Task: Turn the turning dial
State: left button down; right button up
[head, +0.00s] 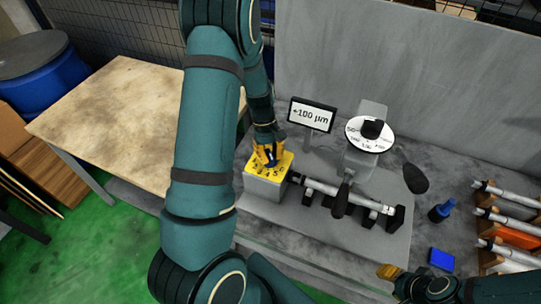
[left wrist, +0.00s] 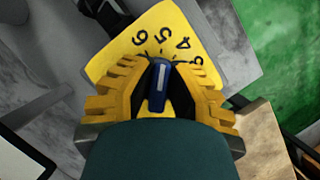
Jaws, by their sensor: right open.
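The turning dial is a blue knob with a white pointer line (left wrist: 158,82), set on a yellow number plate (left wrist: 190,22). In the head view the yellow plate (head: 252,164) tops a grey box at the left end of the machine. My left gripper (head: 267,156) reaches down onto it from above. In the left wrist view its yellow fingers (left wrist: 160,80) lie on both sides of the blue knob and appear shut on it. The numbers 4, 5 and 6 show; others are partly hidden by the fingers. My right gripper (head: 390,271) is partly seen at the lower right, open, away from the dial.
A white round scale (head: 370,133) and a shaft (head: 335,190) are to the right. A blue block (head: 441,259) and a rack of shafts (head: 510,225) stand further right. A wooden table (head: 115,115) is at left.

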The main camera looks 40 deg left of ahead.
pick_arm(q)
jog(key=shift+m, duration=0.3)
jog(key=shift+s+a+f+m+g+y, duration=0.1)
jog(key=shift+m+g+y, duration=0.3)
jog(key=shift+m, duration=0.9)
jog(key=shift+s+m+g+y, duration=0.1)
jog(key=shift+m+g+y, duration=0.3)
jog(key=shift+m, duration=0.9)
pick_arm(e)
jog(key=shift+r, duration=0.15)
pick_arm(q)
jog(key=c, duration=0.9)
grip_release()
jog(key=shift+c, duration=0.2)
jog(key=v, duration=1.2)
jog(key=shift+w, duration=0.15)
